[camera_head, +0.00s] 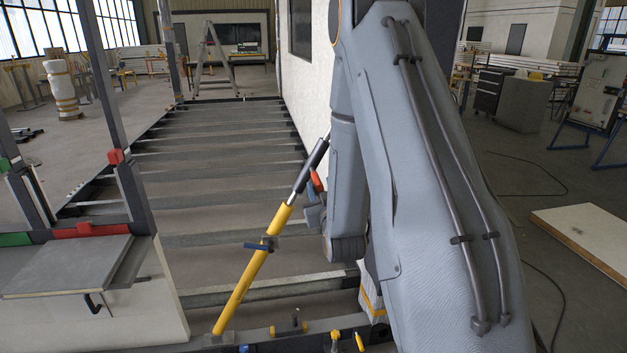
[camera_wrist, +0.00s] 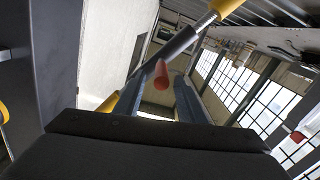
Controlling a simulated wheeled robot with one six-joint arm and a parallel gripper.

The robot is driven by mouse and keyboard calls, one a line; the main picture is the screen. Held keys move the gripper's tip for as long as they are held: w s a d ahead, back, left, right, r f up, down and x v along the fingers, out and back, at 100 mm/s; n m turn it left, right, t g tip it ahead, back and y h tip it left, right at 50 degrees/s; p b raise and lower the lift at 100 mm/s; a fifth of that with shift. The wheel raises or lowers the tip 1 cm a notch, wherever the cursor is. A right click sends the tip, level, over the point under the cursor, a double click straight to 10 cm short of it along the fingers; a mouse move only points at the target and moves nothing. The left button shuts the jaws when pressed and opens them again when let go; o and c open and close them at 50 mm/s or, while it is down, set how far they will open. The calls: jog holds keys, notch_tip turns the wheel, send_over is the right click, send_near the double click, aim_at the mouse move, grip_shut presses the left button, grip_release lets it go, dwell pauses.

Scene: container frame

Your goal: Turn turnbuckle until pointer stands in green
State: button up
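The turnbuckle (camera_head: 252,272) leans diagonally in the head view, with a yellow tube, a bright rod and a dark middle body (camera_head: 312,165). In the wrist view its dark body (camera_wrist: 172,53) runs between yellow ends, with a threaded rod at upper right. A red handle (camera_head: 316,181) stands out from the body; it also shows in the wrist view (camera_wrist: 161,76). My gripper (camera_wrist: 160,84) is open, its two fingers apart on either side of the red handle in the picture, with a visible gap. I cannot make out a pointer or a green zone on the turnbuckle.
A frame with dark posts and a grey panel (camera_head: 70,266) stands at left, with red and green pieces on it. Dark floor beams (camera_head: 220,153) lie behind the turnbuckle. A white wall (camera_head: 305,95) is close behind my arm. Small yellow and blue parts sit on the front beam.

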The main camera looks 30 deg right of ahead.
aim_at(315, 173)
jog(key=shift+p+x, duration=1.25)
jog(key=shift+x, duration=2.7)
jog(key=shift+a+f, duration=0.1)
jog(key=shift+f, duration=0.1)
grip_shut()
